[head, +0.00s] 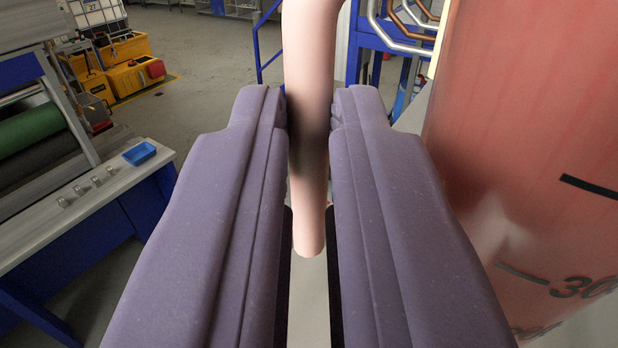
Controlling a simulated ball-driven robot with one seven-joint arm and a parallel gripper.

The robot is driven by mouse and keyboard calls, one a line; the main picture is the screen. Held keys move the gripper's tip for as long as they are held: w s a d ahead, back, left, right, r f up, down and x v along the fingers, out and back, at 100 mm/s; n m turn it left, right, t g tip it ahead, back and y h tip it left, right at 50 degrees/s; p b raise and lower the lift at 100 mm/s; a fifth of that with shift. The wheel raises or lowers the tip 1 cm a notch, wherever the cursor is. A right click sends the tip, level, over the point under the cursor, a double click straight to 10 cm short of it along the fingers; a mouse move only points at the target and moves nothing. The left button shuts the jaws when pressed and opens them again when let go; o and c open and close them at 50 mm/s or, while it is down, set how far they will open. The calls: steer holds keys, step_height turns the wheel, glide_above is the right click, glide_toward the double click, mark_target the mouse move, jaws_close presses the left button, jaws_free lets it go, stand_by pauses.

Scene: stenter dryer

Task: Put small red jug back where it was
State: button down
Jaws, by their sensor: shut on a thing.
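My gripper (311,110) is shut on a pale pink, rounded handle (311,45), which runs down between the two purple fingers to a rounded lower end. A red, slightly see-through jug body (530,130) with black scale marks and a "30" fills the right side, close to the camera and beside the right finger. It appears to be the small red jug. The join between handle and body is out of frame, as are the jug's rim and most of its base.
A grey bench (70,215) at left holds a blue tray (139,153) and several small metal pieces. A machine with a green roller (30,130) stands behind it. Yellow cases (130,75) are on the floor further back. A blue frame with bent pipes (395,30) stands behind the jug. Open floor lies centre-left.

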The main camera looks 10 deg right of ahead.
steer(key=shift+f, duration=0.15)
steer(key=c, duration=1.2)
jaws_free()
steer(key=shift+o, duration=0.2)
steer(key=shift+s+r, duration=0.1)
steer(key=shift+r, duration=0.2)
steer(key=b+v, duration=0.4)
steer(key=v, duration=0.8)
step_height(320, 180, down, 6)
steer(key=a+n+g+y, duration=0.2)
steer(key=a+y, duration=0.1)
steer(key=shift+s+y+p, duration=0.3)
steer(key=shift+y, duration=0.1)
